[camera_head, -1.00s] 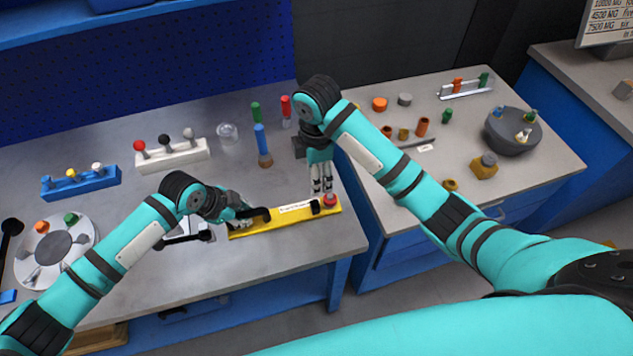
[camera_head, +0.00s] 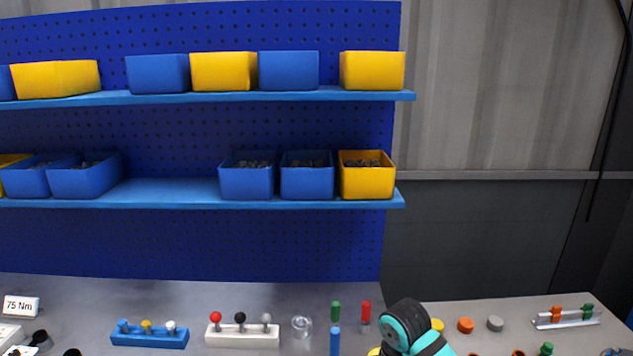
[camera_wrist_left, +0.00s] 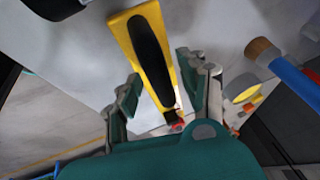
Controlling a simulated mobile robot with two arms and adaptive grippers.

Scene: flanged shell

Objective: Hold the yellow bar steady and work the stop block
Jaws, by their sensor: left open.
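The yellow bar (camera_wrist_left: 128,40) shows in the left wrist view, with a long black piece (camera_wrist_left: 152,55) along its top. A small red part (camera_wrist_left: 177,127) shows near the bar's lower end, partly hidden by my wrist. My left gripper (camera_wrist_left: 160,88) is open, with one finger on each side of the bar, and I see gaps between fingers and bar. I cannot make out the stop block. The head view does not show the bar or my grippers; only a joint of my right arm (camera_head: 408,328) shows at its bottom edge.
A blue-handled tool with a brown end (camera_wrist_left: 262,50) lies right of my left gripper. At the back of the bench stand a blue block with pegs (camera_head: 150,340), a white block with knobs (camera_head: 242,338) and a clear cup (camera_head: 301,326). Shelves with bins (camera_head: 366,180) are above.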

